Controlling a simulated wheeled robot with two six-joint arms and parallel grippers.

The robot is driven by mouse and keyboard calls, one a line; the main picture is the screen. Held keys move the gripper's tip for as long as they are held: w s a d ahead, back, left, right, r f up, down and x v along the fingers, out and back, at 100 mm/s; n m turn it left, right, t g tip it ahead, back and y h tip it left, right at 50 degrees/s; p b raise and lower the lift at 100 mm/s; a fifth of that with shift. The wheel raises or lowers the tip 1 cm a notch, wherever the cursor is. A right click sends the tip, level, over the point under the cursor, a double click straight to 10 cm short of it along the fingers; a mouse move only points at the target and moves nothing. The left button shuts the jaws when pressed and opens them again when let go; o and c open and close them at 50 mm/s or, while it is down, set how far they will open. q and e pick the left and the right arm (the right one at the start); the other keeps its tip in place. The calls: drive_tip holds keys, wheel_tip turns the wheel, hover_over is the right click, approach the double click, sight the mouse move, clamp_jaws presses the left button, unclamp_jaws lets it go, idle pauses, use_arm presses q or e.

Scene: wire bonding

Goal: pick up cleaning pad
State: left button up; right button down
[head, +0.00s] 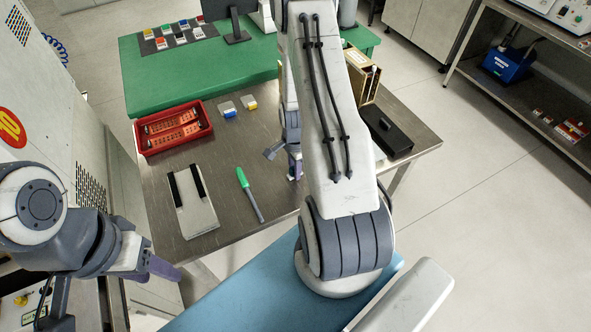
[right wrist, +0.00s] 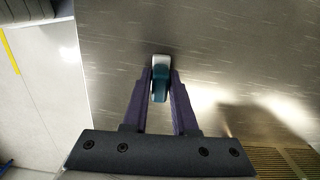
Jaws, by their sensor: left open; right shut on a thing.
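My right gripper (right wrist: 160,88) is shut on a small teal and white piece, which looks like the cleaning pad (right wrist: 159,86). The purple fingers press it from both sides, with its white end pointing away from the wrist, over the metal tabletop. In the head view my right gripper (head: 294,166) is over the table, right of the green-handled tool, and my arm partly covers it. The pad cannot be made out there. My left gripper (head: 163,268) is open and empty, off the table's front left corner.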

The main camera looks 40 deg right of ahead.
drive_tip(key=shift+w+r, duration=0.1)
drive_tip(key=shift+r, duration=0.55)
wheel_tip(320, 180, up, 3)
drive_tip(key=shift+f+b, duration=0.15)
drive_tip(key=shift+b, duration=0.45)
drive_tip(key=s+a+r+b, duration=0.3)
drive_tip(key=s+r+b, duration=0.3)
drive_tip(key=s, duration=0.5)
drive_tip(key=b, duration=0.2)
drive_tip(key=shift+s+r+b, duration=0.25)
drive_tip(key=shift+r+b, duration=0.05)
drive_tip(key=shift+r, duration=0.05)
